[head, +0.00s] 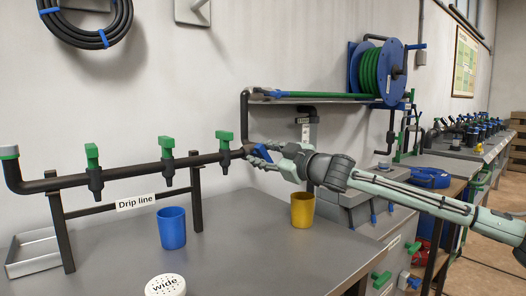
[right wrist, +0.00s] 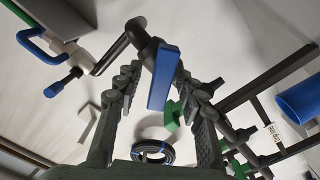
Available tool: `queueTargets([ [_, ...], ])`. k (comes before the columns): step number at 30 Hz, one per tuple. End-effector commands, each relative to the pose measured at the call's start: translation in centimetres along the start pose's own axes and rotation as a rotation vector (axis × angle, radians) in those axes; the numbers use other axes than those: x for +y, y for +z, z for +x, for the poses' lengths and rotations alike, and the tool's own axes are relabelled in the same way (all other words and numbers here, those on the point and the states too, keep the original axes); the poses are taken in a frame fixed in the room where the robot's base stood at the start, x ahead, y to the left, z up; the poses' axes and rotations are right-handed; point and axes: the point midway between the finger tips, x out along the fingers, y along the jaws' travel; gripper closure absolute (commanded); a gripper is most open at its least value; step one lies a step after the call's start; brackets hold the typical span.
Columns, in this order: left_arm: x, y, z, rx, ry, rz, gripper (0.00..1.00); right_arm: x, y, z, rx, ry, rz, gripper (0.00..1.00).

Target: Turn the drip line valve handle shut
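The dark drip line pipe (head: 130,170) runs along the bench on a stand with a "Drip line" label (head: 135,201). It carries several green-handled taps, one of them at its right (head: 224,136). A blue lever handle (right wrist: 163,78) sits on the dark pipe end in the right wrist view. In the head view it is mostly hidden by my right gripper (head: 262,156). My right gripper is open, with its fingers (right wrist: 160,98) on either side of the blue handle. Contact cannot be told. My left gripper is not in view.
A blue cup (head: 172,228), a yellow cup (head: 302,210) and a white "wide" cap (head: 165,286) stand on the grey bench (head: 240,250). A metal tray (head: 35,254) is at the left. A shelf (head: 310,98) and hose reel (head: 378,72) are behind my right arm.

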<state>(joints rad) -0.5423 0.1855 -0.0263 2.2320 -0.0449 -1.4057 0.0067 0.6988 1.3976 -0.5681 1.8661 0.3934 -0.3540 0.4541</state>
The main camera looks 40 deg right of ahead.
Motion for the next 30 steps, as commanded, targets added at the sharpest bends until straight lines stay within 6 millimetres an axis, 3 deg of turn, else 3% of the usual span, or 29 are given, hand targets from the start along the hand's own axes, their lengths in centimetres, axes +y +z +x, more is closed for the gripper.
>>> queueTargets([
  [6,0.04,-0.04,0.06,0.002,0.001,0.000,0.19,-0.03,0.06,0.02,-0.001,0.000,0.000,0.61],
  [16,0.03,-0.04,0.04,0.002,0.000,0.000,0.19,-0.03,0.05,0.00,-0.001,0.000,0.000,1.00],
  [30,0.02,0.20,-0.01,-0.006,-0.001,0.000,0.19,-0.07,0.17,0.02,-0.001,-0.001,0.078,1.00],
])
